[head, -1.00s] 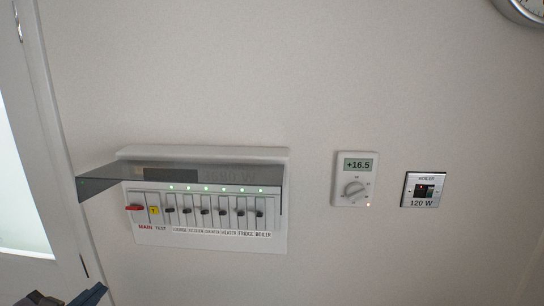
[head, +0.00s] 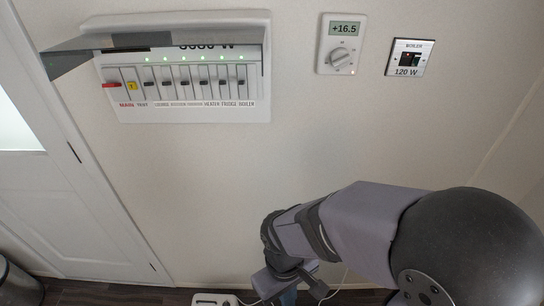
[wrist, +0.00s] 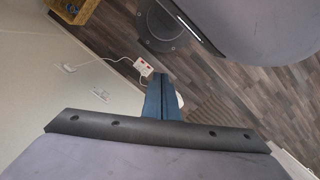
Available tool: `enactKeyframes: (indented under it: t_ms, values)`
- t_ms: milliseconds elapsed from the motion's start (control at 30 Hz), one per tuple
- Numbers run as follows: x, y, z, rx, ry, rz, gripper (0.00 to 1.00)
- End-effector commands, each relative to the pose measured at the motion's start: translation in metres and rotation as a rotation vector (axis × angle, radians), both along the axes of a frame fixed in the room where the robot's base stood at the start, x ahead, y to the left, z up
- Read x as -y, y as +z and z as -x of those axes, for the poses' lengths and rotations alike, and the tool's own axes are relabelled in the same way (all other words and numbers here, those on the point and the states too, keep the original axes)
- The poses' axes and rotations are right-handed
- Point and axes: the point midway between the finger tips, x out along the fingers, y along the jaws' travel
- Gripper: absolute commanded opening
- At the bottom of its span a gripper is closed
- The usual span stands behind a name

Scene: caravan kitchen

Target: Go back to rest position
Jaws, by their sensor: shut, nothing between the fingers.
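The main switch (head: 111,85) is a red lever at the left end of the white breaker panel (head: 190,110) in the head view, above the red label "MAIN". The lever sticks out towards me; I cannot tell clearly whether it is up or down. The panel's dark tinted cover (head: 85,48) is swung up and stands out over the switches. My gripper (wrist: 161,80) shows in the wrist view with its blue fingers shut together and empty, pointing towards the floor. In the head view it is at the bottom edge, well below and right of the panel, its fingertips cut off.
Beside the main switch are a yellow test button (head: 131,85) and several black breakers with green lights. A thermostat (head: 341,44) and a boiler switch (head: 408,57) are to the right. A white power strip (wrist: 143,67) lies low down. The wall below the panel is clear.

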Motion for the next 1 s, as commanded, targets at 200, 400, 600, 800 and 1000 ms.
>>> enactKeyframes:
  t_ms: [200, 400, 600, 800, 1000]
  values:
    - [0.057, 0.020, -0.033, 0.081, -0.311, -0.037, 0.00]
    - [0.096, 0.030, -0.049, 0.133, -0.503, -0.045, 0.00]
    - [0.114, 0.031, -0.051, 0.136, -0.584, -0.040, 0.00]
    - [0.116, 0.031, -0.051, 0.137, -0.593, -0.039, 0.00]
    - [0.116, 0.031, -0.051, 0.137, -0.591, -0.039, 0.00]
